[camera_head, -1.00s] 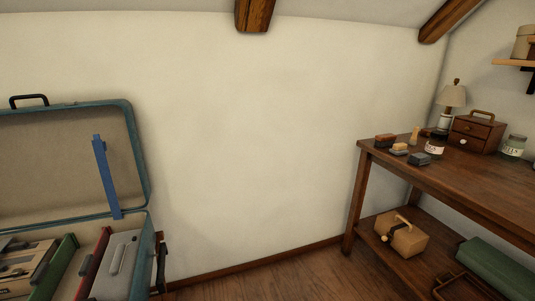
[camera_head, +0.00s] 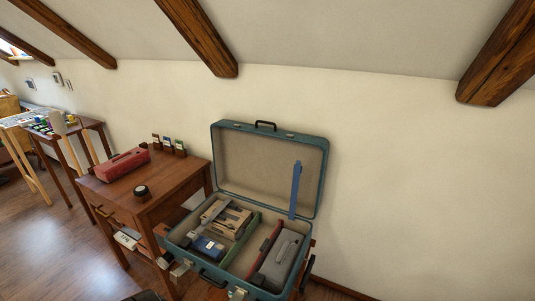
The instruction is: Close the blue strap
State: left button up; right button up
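The blue strap (camera_head: 295,190) is a flat blue strip standing upright in the right part of the open teal suitcase (camera_head: 217,150). Its upper part lies in front of the raised lid, and its foot is near the back right of the suitcase body. Inside the suitcase are a grey case (camera_head: 279,262), a red divider (camera_head: 263,248), a green divider (camera_head: 240,240), a beige item with dark tools (camera_head: 226,219) and a dark blue box (camera_head: 207,248). Neither of my grippers shows in the head view.
A wooden side table (camera_head: 167,190) stands left of the suitcase, with a red case (camera_head: 122,164), a dark round object (camera_head: 142,192) and small boxes on it. Farther left is another table (camera_head: 92,123). The wall right of the suitcase is bare.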

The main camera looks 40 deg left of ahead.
aim_at(296, 169)
jog(key=k+u, duration=0.15)
jog(key=u, duration=1.5)
